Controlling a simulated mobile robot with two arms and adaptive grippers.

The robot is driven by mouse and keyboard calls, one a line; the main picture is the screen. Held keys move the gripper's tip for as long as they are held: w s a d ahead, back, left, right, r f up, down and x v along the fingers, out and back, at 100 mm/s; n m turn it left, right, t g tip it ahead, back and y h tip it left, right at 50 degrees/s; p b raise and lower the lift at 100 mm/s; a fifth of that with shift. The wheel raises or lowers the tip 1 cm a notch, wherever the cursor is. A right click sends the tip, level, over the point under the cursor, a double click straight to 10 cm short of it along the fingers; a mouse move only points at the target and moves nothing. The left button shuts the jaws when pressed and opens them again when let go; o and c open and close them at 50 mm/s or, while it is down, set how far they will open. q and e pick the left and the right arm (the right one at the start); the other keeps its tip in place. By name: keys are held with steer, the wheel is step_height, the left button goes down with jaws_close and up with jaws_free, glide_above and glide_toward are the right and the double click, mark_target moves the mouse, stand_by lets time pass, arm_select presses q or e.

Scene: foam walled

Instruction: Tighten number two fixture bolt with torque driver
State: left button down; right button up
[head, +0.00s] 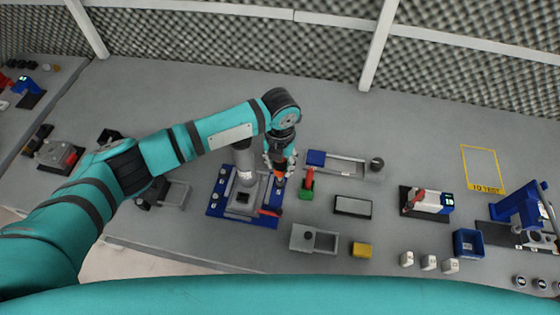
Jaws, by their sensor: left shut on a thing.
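The fixture is a blue plate (216,208) with a grey metal frame, several bolt-like spots along its left side and a dark square in the middle. My left gripper (281,162) points down over the fixture's right edge. It is shut on a slim tool with an orange part (279,178), which looks like the torque driver. The tool's lower end is close to the fixture's right side; I cannot tell whether it touches a bolt. The bolt numbers are too small to read. A red clamp-like handle (269,212) lies at the fixture's lower right.
A green stand with a red-handled piece (307,186) is close right of my gripper. A grey tray (314,240), yellow block (362,250) and blue bin (467,243) lie right. A yellow-outlined area (481,165) is clear.

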arm_select(q)
steer(key=shift+r, duration=0.15)
step_height(320, 180, up, 5)
steer(key=p, duration=0.4)
stand_by(0.4)
